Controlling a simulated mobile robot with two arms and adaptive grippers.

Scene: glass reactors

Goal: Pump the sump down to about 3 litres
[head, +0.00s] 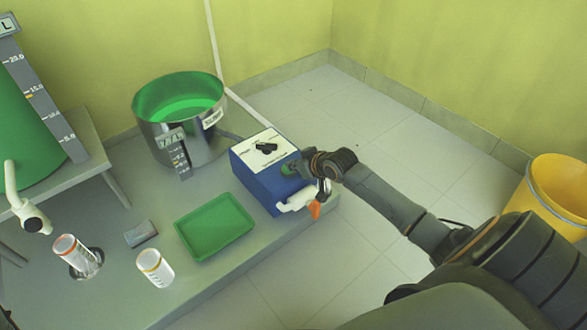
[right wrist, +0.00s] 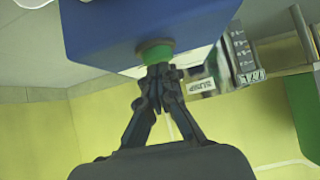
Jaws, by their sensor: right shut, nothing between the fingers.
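The sump (head: 152,135) is a round metal vessel with green liquid (head: 182,108) inside and a scale (head: 179,155) on its front; the numbers are too small to read. To its right stands the blue pump box (head: 262,188) with a black knob (head: 266,147) on its white top panel. A green button (head: 288,169) sits on its right side. My right gripper (head: 297,167) is shut and empty, its fingertips at the button. The right wrist view shows the closed fingertips (right wrist: 158,72) against or just short of the green button (right wrist: 155,54). My left gripper is not in view.
A green tank (head: 32,125) with a scale stands left. A yellow bin (head: 560,198) stands right.

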